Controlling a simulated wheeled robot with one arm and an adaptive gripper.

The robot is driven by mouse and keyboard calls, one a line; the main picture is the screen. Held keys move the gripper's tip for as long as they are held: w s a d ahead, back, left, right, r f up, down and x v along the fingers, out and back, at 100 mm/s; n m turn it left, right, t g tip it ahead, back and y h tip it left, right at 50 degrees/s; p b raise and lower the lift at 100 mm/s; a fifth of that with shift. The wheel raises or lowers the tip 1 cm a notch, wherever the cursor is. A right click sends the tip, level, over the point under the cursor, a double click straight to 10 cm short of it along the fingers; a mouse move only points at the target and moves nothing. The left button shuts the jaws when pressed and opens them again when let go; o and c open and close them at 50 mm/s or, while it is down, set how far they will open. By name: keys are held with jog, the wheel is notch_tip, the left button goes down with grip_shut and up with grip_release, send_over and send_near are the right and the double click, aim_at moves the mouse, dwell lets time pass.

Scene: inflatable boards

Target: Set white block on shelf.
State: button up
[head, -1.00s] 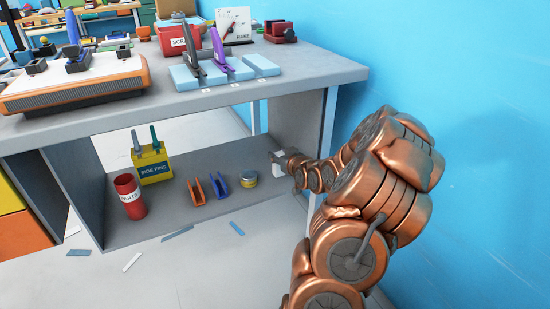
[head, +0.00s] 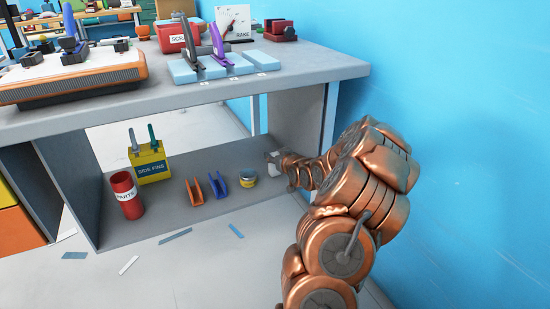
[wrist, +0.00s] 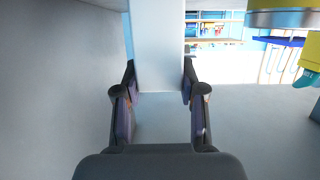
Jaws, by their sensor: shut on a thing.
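The white block (wrist: 157,45) stands between my gripper's fingers (wrist: 158,78) in the wrist view, which are shut on its two sides. In the head view my gripper (head: 279,164) is inside the lower bay of the workbench, near its right side panel. A small part of the white block (head: 272,157) shows there. The grey shelf (head: 165,208) is the floor of this bay. I cannot tell whether the block's base touches the shelf.
On the shelf, left of my gripper, stand a small yellow-banded tin (head: 248,181), a blue bracket (head: 218,184), an orange bracket (head: 194,192), a red can (head: 126,194) and a yellow bin (head: 151,163). The grey side panel (wrist: 60,80) is close on the left in the wrist view.

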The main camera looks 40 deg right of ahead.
jog(key=shift+f, duration=0.1)
jog(key=o, duration=1.1)
jog(key=shift+o, duration=0.2)
jog(key=shift+s+r, duration=0.1)
jog(key=shift+r, duration=0.15)
jog(key=p+v, duration=0.3)
jog(key=v, duration=0.9)
jog(key=shift+f, duration=0.1)
